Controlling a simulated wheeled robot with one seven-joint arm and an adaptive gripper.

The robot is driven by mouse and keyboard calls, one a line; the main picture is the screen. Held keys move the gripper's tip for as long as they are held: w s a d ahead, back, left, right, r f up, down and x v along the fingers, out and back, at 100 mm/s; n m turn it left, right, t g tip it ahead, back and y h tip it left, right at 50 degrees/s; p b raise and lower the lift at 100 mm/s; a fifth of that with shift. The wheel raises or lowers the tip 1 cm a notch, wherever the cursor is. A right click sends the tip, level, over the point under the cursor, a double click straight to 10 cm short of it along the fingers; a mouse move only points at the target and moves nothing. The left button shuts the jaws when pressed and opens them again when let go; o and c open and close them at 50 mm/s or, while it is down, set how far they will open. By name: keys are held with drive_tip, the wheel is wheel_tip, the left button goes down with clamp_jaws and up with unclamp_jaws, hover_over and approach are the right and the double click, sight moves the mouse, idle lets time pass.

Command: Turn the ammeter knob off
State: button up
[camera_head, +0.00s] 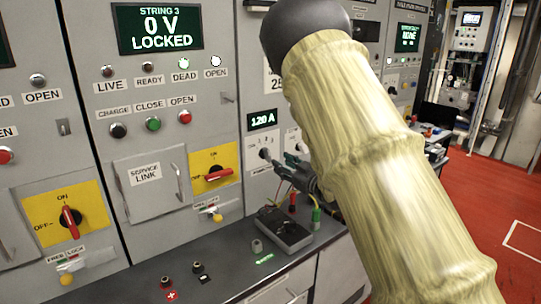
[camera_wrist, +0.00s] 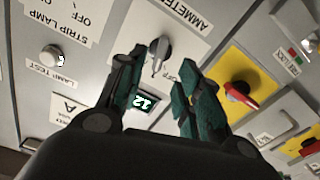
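The ammeter knob (camera_wrist: 158,48) is a dark rotary knob with a lighter pointer on a white plate in the wrist view. The plate reads AMMETER, and a partly covered OFF mark sits beside the knob. Its pointer is turned toward the lit display (camera_wrist: 145,102). My gripper (camera_wrist: 163,70) is open, with one teal-padded finger on each side of the knob's pointer; I cannot tell whether either touches it. In the head view the knob (camera_head: 264,153) sits below the display reading 120 A (camera_head: 262,120), and my gripper (camera_head: 284,163) is close to its right.
My arm covers the panel to the right.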

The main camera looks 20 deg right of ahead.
sight(270, 157)
drive_tip(key=p+x, duration=0.2)
drive_tip(key=x, duration=0.6)
drive_tip(key=shift+f, duration=0.2)
clamp_jaws()
